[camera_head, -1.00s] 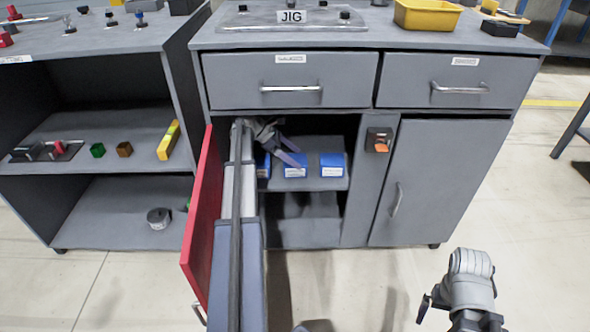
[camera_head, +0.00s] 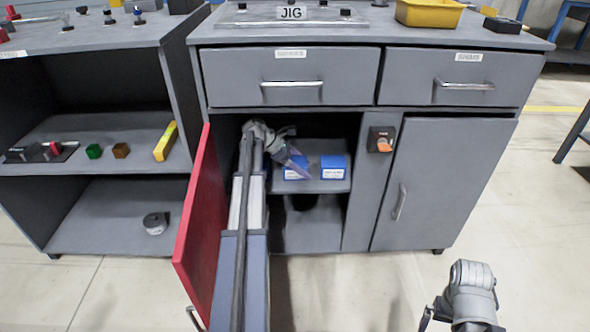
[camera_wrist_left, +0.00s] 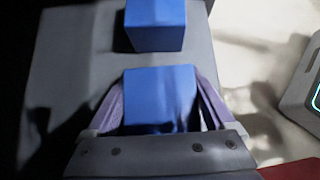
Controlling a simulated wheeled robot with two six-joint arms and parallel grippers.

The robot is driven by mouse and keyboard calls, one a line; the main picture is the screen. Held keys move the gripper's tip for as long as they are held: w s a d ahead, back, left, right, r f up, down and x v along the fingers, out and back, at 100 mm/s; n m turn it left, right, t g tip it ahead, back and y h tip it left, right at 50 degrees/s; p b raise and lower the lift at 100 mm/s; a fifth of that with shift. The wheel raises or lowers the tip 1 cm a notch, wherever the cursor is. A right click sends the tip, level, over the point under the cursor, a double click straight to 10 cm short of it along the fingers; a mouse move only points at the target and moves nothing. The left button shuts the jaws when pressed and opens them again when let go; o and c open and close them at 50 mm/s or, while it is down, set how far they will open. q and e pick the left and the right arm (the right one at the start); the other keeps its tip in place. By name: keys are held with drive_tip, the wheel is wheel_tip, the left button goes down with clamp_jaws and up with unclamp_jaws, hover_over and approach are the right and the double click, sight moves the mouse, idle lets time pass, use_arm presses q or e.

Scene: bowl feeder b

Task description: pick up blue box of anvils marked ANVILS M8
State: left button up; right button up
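Two blue boxes with white labels stand on the shelf inside the open cabinet, a left one (camera_head: 294,173) and a right one (camera_head: 333,168). The label print is too small to read. My left gripper (camera_head: 300,166) reaches in at the left box. In the left wrist view, its purple fingers (camera_wrist_left: 160,100) are spread on both sides of the near blue box (camera_wrist_left: 160,95); whether they touch it is unclear. The other blue box (camera_wrist_left: 156,24) stands beyond, apart from the fingers. My right arm is at the bottom right; its fingers do not show clearly.
The red cabinet door (camera_head: 205,225) stands open just left of my left arm. The grey shelf (camera_head: 325,186) carries the boxes, with drawers (camera_head: 290,80) above. A divider with an orange-knobbed switch (camera_head: 382,140) bounds the opening on the right.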

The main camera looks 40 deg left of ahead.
sight(303, 161)
use_arm(q)
drive_tip(key=c, duration=1.2)
drive_tip(key=shift+r, duration=0.15)
wheel_tip(303, 161, up, 2)
drive_tip(key=shift+p, duration=1.15)
drive_tip(key=shift+r+p, duration=0.9)
drive_tip(key=s+d, duration=1.1)
drive_tip(key=d, duration=0.3)
drive_tip(key=shift+s+f+b, duration=0.2)
drive_tip(key=shift+f+b, duration=0.1)
drive_tip(key=shift+f, duration=0.05)
